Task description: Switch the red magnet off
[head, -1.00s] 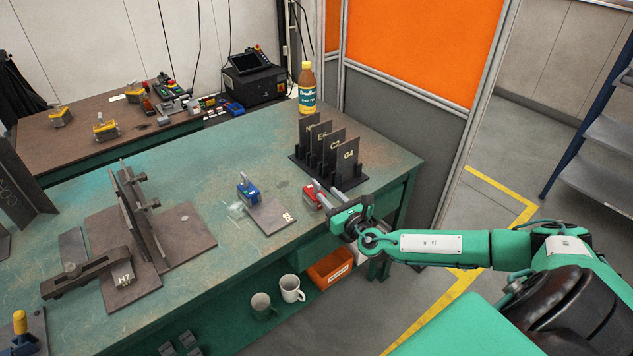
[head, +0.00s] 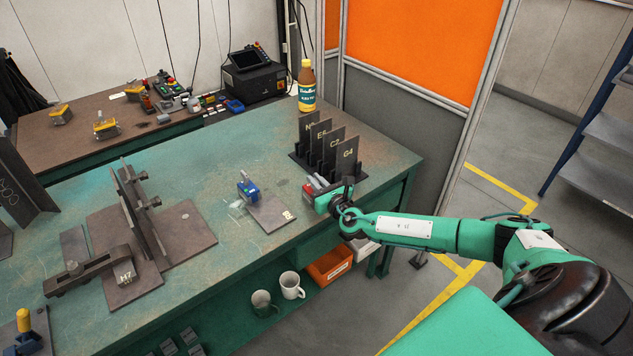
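The red magnet (head: 310,190) stands on the green bench near its right front edge, partly hidden by my gripper. My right gripper (head: 316,185) is at the magnet, its fingers reaching to the magnet's top and right side. Whether the fingers touch it, and how wide they are apart, is too small to tell. The position of the magnet's switch is hidden. A blue magnet (head: 249,190) sits to the left, by a plate (head: 273,212) lying flat. My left gripper is out of view.
A rack of upright marked plates (head: 328,150) stands just behind my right gripper. A bottle (head: 307,86) is at the back corner. Clamped steel plates (head: 140,230) fill the bench's left part. Mugs (head: 291,286) and an orange bin (head: 330,266) are on the lower shelf.

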